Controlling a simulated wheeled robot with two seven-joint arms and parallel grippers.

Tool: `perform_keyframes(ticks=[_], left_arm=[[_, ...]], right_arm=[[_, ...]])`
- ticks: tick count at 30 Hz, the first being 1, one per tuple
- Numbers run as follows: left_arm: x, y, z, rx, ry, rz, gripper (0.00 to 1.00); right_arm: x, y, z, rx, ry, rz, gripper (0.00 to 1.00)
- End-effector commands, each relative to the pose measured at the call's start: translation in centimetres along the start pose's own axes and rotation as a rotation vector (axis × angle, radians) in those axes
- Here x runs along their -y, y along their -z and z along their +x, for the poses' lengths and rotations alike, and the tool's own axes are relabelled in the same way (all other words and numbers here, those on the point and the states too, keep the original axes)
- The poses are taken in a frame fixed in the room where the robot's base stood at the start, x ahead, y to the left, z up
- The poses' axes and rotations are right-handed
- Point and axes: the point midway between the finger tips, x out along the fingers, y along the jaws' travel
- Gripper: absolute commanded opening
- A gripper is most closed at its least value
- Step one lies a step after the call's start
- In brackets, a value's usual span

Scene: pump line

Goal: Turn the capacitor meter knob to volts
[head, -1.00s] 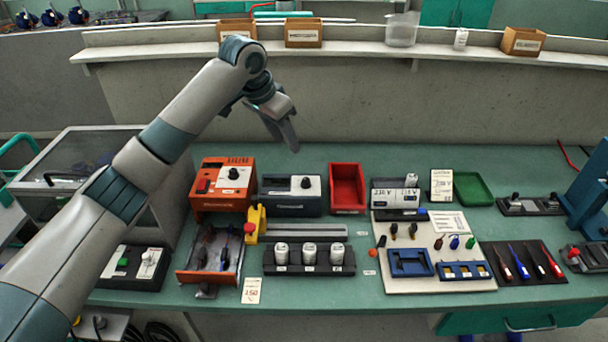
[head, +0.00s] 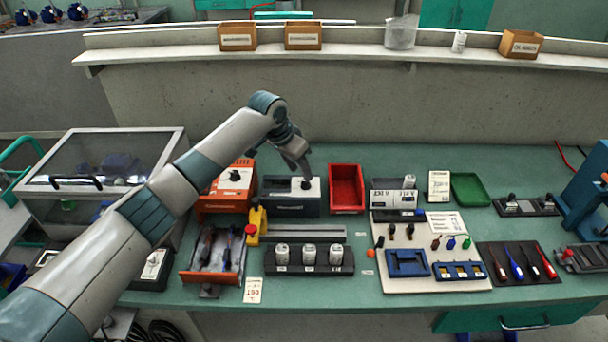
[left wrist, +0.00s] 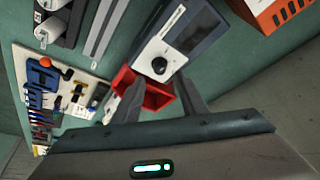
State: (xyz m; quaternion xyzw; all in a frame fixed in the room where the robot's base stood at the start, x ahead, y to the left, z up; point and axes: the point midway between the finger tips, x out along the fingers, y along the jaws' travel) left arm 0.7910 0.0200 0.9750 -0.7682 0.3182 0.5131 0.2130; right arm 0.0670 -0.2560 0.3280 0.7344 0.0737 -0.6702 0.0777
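A dark grey meter box (head: 291,208) stands at the back of the green bench. Its white panel carries a round black knob (head: 306,183); both also show in the left wrist view, the box (left wrist: 205,30) and the knob (left wrist: 159,66). I take it as the capacitor meter, but its label and the knob's setting are too small to read. My left gripper (head: 305,173) points down above the knob. In the left wrist view its two fingers (left wrist: 160,92) are apart with nothing between them, and the knob lies beyond the tips. My right gripper is out of view.
An orange box (head: 224,200) with its own knob stands close on the left, and a red bin (head: 346,189) close on the right. A black block (head: 308,262) with several capped cylinders lies in front. Bench behind the meter is clear.

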Motion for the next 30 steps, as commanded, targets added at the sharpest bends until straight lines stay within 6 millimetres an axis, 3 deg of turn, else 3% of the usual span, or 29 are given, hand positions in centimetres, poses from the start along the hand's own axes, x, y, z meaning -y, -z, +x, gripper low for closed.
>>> perform_keyframes(ticks=[3, 9, 24, 29, 30], left_arm=[[-0.1, 0.0, 2.0, 0.002, -0.002, -0.002, 0.38], [-0.1, 0.1, 4.2, 0.001, -0.001, -0.001, 0.38], [0.0, 0.0, 5.2, 0.000, 0.000, -0.001, 0.38], [0.0, 0.0, 5.2, 0.000, 0.000, -0.001, 0.00], [0.0, 0.0, 5.2, 0.000, 0.000, -0.001, 0.00]], right_arm=[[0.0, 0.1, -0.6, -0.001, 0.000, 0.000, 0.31], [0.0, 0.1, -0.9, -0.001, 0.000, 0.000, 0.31], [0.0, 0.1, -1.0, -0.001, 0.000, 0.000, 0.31], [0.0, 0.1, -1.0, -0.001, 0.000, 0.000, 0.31], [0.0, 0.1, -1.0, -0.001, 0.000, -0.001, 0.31]])
